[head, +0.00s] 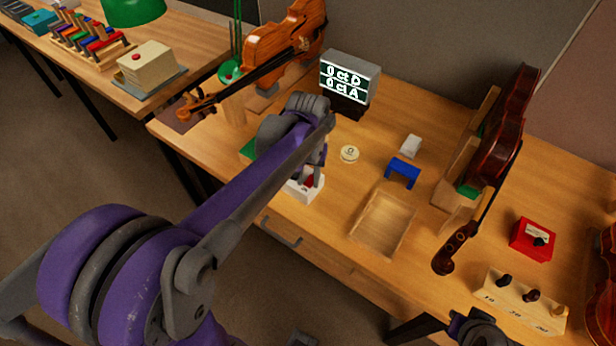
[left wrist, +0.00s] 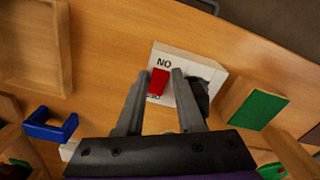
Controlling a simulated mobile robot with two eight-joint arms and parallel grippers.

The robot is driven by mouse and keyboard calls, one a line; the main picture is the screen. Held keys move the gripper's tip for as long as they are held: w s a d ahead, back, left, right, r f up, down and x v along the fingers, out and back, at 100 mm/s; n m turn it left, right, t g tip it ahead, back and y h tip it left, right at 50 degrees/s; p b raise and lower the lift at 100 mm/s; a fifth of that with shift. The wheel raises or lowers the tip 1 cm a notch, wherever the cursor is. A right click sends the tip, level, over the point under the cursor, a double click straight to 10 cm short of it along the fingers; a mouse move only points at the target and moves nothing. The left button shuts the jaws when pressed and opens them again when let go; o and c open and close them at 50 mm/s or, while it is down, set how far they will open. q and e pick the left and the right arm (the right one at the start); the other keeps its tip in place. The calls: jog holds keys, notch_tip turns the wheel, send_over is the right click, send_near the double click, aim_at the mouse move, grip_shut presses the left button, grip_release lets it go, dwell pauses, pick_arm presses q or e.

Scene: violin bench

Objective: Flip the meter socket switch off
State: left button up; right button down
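The meter socket is a white box (head: 303,192) near the bench's front edge, partly hidden behind my left arm in the head view. In the left wrist view its white top (left wrist: 205,68) carries a red rocker switch (left wrist: 159,82) and upside-down lettering reading ON at the far end. The lettering at the near end is mostly hidden. My left gripper (left wrist: 158,74) is open, its two fingers apart on either side of the red switch. Whether a fingertip touches it I cannot tell. Part of my right arm (head: 478,328) shows at the bottom right; its finger state is unclear.
A lit display (head: 349,78) stands behind the socket. A wooden tray (head: 384,222), blue bracket (head: 403,172) and round disc (head: 349,154) lie to the right. A green-topped wooden block (left wrist: 252,103) stands close beside the socket. Violins rest on stands at both sides.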

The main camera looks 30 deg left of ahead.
pick_arm(q)
grip_shut()
jog(key=shift+w, duration=0.1)
jog(key=shift+w+g+b, duration=0.2)
jog(key=shift+g+b, duration=0.15)
jog(key=shift+g, duration=0.45)
jog(key=shift+w+g, duration=0.1)
jog(key=shift+g, duration=0.6)
jog(key=shift+r, duration=0.1)
jog(key=o, duration=0.5)
grip_release()
